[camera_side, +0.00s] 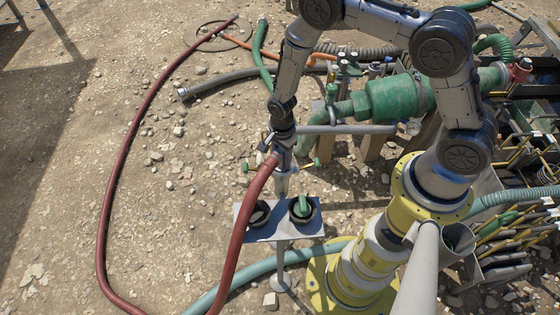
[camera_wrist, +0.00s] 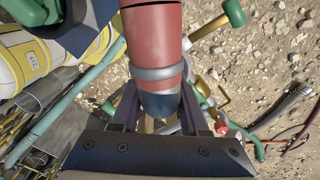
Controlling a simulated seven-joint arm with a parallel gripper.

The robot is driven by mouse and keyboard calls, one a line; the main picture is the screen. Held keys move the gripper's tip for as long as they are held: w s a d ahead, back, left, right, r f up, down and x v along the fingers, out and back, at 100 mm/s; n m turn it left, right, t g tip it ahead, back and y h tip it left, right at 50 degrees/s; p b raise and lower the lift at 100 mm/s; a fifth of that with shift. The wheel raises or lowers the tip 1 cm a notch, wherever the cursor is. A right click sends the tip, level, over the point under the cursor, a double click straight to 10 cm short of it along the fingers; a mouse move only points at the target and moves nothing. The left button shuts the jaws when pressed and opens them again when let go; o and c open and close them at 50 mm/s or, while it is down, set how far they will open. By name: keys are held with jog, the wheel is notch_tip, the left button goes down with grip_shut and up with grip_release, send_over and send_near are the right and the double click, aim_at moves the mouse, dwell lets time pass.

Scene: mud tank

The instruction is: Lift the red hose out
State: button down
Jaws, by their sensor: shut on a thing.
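The red hose (camera_side: 240,228) rises from the lower edge of the side view to my gripper (camera_side: 281,153). Its held end is well above the grey stand (camera_side: 277,231) and apart from it. In the wrist view the red hose (camera_wrist: 155,38) has a grey collar (camera_wrist: 157,73) and a dark tip. My gripper (camera_wrist: 158,110) is shut on this end, one jaw on each side. The stand's left black socket (camera_side: 258,213) looks empty. The right socket (camera_side: 302,209) holds a green piece. The exact jaw contact is hidden in the side view.
The hose's far run (camera_side: 112,180) loops across stony ground. A green pump (camera_side: 395,96) and grey pipe (camera_side: 345,130) lie right of my gripper. A pale teal hose (camera_side: 262,275) passes behind the stand's foot. Open ground lies left.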

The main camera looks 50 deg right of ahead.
aim_at(283, 151)
jog(key=shift+w+r, duration=0.1)
jog(key=shift+r, duration=0.05)
jog(key=shift+r, duration=0.25)
jog(key=r, duration=0.3)
jog(key=shift+s, duration=0.25)
jog(key=s+d+r, duration=0.1)
jog(key=s+r, duration=0.8)
jog(key=s, duration=0.4)
jog(key=shift+s+d, duration=0.25)
jog(key=shift+d, duration=0.05)
